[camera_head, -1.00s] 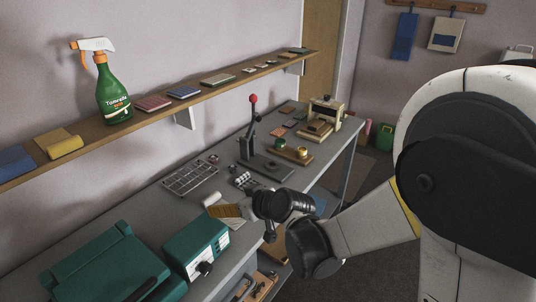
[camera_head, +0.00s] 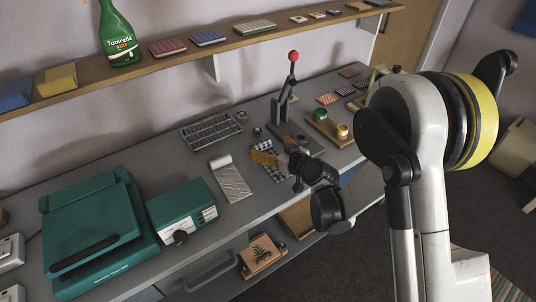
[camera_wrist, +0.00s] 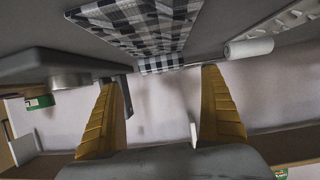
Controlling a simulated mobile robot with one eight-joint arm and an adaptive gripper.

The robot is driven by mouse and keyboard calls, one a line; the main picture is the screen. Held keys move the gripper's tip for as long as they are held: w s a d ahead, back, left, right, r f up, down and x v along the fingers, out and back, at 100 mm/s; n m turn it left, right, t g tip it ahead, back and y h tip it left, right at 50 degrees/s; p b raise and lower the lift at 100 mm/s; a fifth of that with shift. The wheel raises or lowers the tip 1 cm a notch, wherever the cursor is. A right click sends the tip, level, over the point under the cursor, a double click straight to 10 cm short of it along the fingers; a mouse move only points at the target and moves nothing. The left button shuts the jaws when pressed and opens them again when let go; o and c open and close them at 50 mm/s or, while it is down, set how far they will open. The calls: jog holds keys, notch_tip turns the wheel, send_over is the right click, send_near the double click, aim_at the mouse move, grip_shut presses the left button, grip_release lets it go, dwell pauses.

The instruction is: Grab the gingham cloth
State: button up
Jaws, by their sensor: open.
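The gingham cloth (camera_head: 276,174) is black-and-white checked and lies on the grey bench, partly hidden by my gripper in the head view. In the wrist view the cloth (camera_wrist: 140,24) spreads flat at the top, with a rolled or folded end (camera_wrist: 161,64) nearest my fingertips. My gripper (camera_head: 263,154) has yellow ribbed fingers and is over the cloth in the head view. In the wrist view my gripper (camera_wrist: 161,78) is open, with the rolled end seen beyond and between its fingertips. Nothing is between the fingers, and I cannot tell any contact.
A lever press (camera_head: 287,95) stands just behind the cloth. A white roll with a grey sheet (camera_head: 230,180) lies to its left, with a wire rack (camera_head: 211,132) behind. Spools on a wooden board (camera_head: 329,130) are to the right. A shelf (camera_head: 215,48) runs above the bench.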

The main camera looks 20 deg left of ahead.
aim_at(262, 144)
jog(key=b+x, duration=0.1)
jog(key=x, duration=0.1)
jog(key=b+x, duration=0.1)
jog(key=x, duration=0.2)
jog(key=shift+s+a+f, duration=0.1)
jog(key=shift+s+f, duration=0.1)
jog(key=shift+s, duration=0.1)
jog(key=shift+w+a+b, duration=0.3)
jog(key=shift+b, duration=0.05)
jog(key=c, duration=1.2)
